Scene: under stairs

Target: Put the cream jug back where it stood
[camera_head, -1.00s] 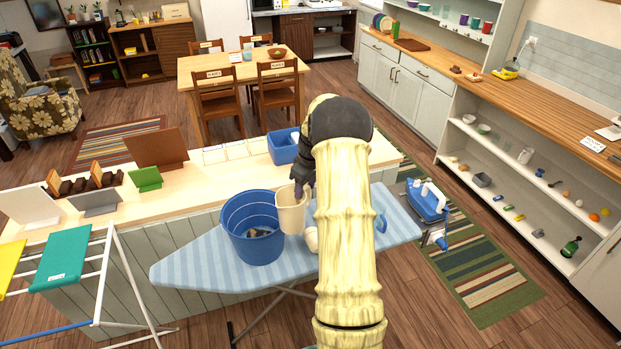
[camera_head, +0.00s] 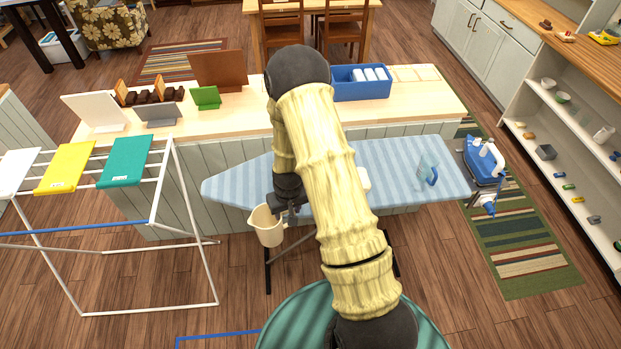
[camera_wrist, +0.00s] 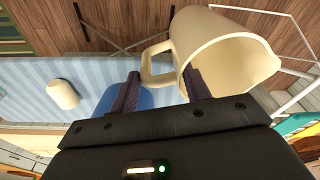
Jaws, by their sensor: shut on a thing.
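The cream jug (camera_head: 267,228) hangs in my gripper (camera_head: 287,208), in front of the near edge of the striped ironing board (camera_head: 236,186), above the floor. In the wrist view the jug (camera_wrist: 225,50) is tilted, its wide mouth facing right. Its handle lies between the two dark fingers of my gripper (camera_wrist: 162,88), which is shut on it. A small cream-white thing (camera_wrist: 62,94) lies on the board. A blue shape (camera_wrist: 118,98) shows behind the fingers, partly hidden. My arm covers the middle of the board in the head view.
A clear blue-handled jug (camera_head: 428,168) and a blue iron (camera_head: 484,160) are at the board's right end. The counter (camera_head: 240,118) behind holds a blue bin (camera_head: 362,90) and several stands. A drying rack (camera_head: 190,220) stands left. Floor between rack and board is open.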

